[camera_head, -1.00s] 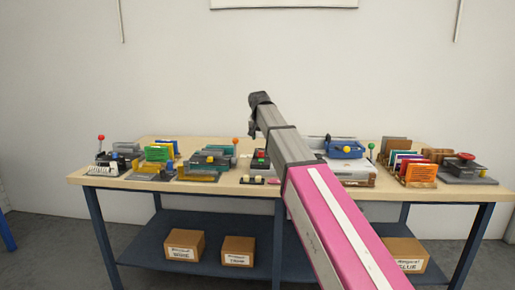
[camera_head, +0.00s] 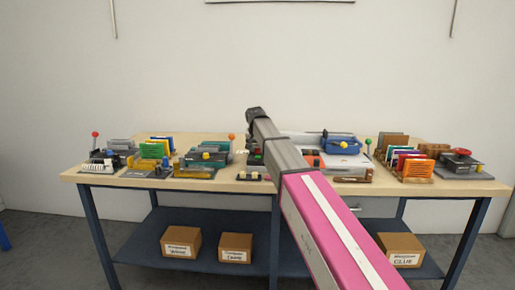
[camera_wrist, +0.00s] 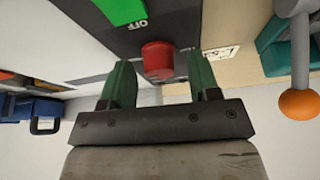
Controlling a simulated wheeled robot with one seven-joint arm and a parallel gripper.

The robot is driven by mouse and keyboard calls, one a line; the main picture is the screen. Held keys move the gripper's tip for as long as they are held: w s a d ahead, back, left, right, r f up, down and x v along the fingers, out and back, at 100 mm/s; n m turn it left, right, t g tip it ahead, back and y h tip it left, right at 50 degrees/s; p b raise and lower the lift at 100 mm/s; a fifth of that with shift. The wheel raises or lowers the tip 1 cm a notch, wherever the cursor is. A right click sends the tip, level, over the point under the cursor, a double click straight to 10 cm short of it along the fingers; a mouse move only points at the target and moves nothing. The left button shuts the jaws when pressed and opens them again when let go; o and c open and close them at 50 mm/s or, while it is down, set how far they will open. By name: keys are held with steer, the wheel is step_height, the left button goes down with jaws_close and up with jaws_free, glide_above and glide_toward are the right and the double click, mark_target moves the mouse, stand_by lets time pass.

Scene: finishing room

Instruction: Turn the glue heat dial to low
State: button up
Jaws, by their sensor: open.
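In the wrist view, a red round knob (camera_wrist: 158,60) stands on a dark panel, between the tips of my gripper (camera_wrist: 160,72). The two green fingers are open, one on each side of it, and no contact shows. A green switch part (camera_wrist: 120,10) marked OFF is on the same panel. I cannot tell for sure whether the red knob is the glue heat dial, and no low mark can be read. In the head view my arm reaches over the table, and my fingers cannot be made out there.
An orange ball lever (camera_wrist: 299,104) stands close on the right in the wrist view. The wooden table (camera_head: 105,180) is crowded with devices, including a blue one (camera_head: 341,145) and a red-topped one (camera_head: 462,153). Cardboard boxes (camera_head: 181,243) sit on the lower shelf.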

steer(key=c, duration=0.9)
